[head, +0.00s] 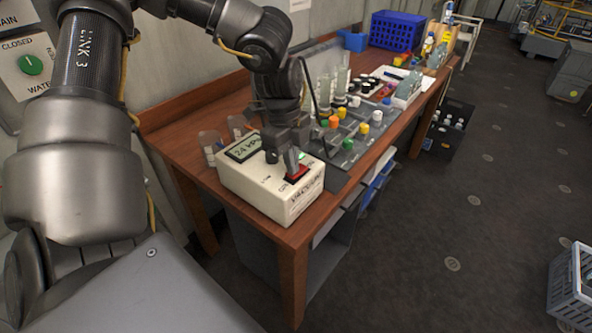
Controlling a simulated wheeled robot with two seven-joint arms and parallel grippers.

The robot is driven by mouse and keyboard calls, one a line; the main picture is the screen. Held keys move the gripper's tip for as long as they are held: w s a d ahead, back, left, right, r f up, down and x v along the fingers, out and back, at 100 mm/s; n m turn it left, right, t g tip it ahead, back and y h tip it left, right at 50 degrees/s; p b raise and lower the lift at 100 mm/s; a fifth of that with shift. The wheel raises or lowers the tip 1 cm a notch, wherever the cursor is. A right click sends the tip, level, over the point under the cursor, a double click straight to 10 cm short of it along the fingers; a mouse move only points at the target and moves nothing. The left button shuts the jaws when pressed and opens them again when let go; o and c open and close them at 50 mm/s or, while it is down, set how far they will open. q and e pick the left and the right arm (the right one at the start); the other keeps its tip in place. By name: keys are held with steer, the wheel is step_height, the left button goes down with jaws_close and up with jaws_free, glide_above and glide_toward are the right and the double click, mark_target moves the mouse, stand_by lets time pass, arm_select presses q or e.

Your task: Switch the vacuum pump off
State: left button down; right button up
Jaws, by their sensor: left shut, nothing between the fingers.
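The vacuum pump (262,198) is a cream box on the near end of the wooden bench. Its display (244,149) reads what looks like 24 kPa. A red switch (299,173) sits on its top near the right edge, partly covered by my gripper. Lettering on its front seems to read VACUUM. My left gripper (293,166) is shut and empty, pointing down with its fingertips at the red switch. I cannot tell whether they touch it or which way the switch is set. My right gripper is not in view.
The wooden bench (185,146) runs back to the right. Behind the pump stand a grey rack with coloured caps (348,143), bottles and a blue crate (397,31). A black crate (449,129) and a grey basket (572,285) are on the floor. The floor at right is mostly clear.

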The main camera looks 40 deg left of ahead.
arm_select(q)
steer(key=shift+f, duration=0.3)
steer(key=shift+r, duration=0.2)
steer(key=shift+r+p, duration=1.45)
steer(key=shift+r, duration=1.95)
steer(key=shift+s, duration=0.1)
